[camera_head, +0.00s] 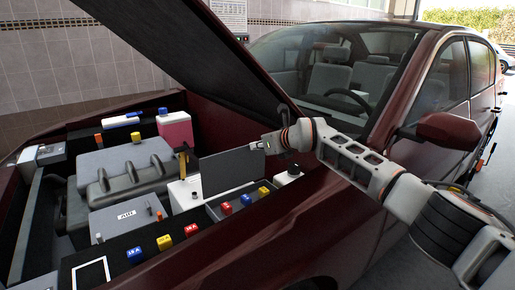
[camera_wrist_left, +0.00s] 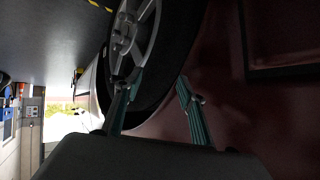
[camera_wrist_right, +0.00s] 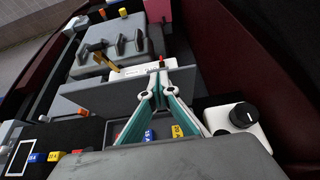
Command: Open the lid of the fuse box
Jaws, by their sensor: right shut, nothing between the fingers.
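The fuse box (camera_head: 212,211) is a dark open tray along the near side of the engine bay, with red, blue and yellow fuses in it. Its lid, a flat dark grey panel (camera_head: 229,170), stands raised and roughly upright at the tray's far side. The lid also shows in the right wrist view (camera_wrist_right: 100,95), behind my fingers. My right gripper (camera_head: 259,146) is shut and empty at the lid's upper right corner; I cannot tell if it touches. Its fingertips meet in the right wrist view (camera_wrist_right: 160,77). My left gripper (camera_wrist_left: 160,78) is open and empty beside a car wheel (camera_wrist_left: 134,35).
The raised hood (camera_head: 190,50) hangs over the bay. A white reservoir with a black cap (camera_wrist_right: 243,116) stands right of the tray. A yellow-handled dipstick (camera_head: 183,160), a pink reservoir (camera_head: 175,128) and a grey engine cover (camera_head: 125,170) lie beyond. The red fender (camera_head: 275,240) borders the near side.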

